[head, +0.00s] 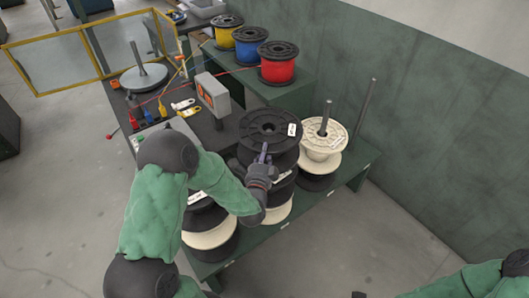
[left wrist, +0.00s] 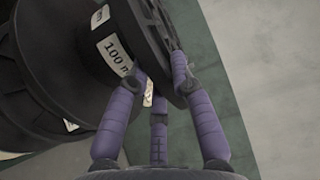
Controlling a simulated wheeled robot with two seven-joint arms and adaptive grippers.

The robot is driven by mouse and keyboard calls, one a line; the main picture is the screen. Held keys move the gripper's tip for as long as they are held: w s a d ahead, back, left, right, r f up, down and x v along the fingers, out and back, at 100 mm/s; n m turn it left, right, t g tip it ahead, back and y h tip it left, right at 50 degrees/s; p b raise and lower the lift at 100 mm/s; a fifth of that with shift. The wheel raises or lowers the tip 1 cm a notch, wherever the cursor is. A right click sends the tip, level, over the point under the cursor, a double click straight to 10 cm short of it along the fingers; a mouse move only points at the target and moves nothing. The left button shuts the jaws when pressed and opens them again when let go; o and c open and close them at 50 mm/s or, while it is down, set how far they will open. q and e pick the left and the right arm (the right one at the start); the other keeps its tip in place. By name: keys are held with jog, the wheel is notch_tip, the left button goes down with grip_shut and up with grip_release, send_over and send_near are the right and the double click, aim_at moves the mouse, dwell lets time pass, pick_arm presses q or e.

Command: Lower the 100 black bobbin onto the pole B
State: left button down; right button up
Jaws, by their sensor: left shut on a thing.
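The 100 black bobbin (head: 262,121) is upright at the middle stack on the bench, hub facing up, with a white label on top. In the left wrist view its flange (left wrist: 150,30) fills the upper part, with a "100 m" label (left wrist: 116,50) on its hub. My left gripper (head: 264,160) is shut on the near rim of its flange; the purple fingers (left wrist: 160,85) show on both sides. Pole B cannot be told by its mark; no pole tip shows above the bobbin's hole. Whether the bobbin touches the spools beneath is hidden. My right gripper is out of view.
A bare pole (head: 364,108) stands at the bench's right, behind a cream spool (head: 323,135) on its own pole. A black-and-white stack (head: 208,235) stands left, partly behind my arm. Yellow, blue and red spools (head: 278,67) sit behind.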

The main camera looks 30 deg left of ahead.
pick_arm(q)
jog(key=shift+f+b, duration=2.8)
jog(key=shift+f, duration=0.35)
jog(key=shift+f+b, duration=0.4)
jog(key=shift+b, duration=0.05)
jog(key=c, duration=1.1)
grip_release()
jog(key=shift+o, duration=0.5)
jog(key=shift+s, duration=0.1)
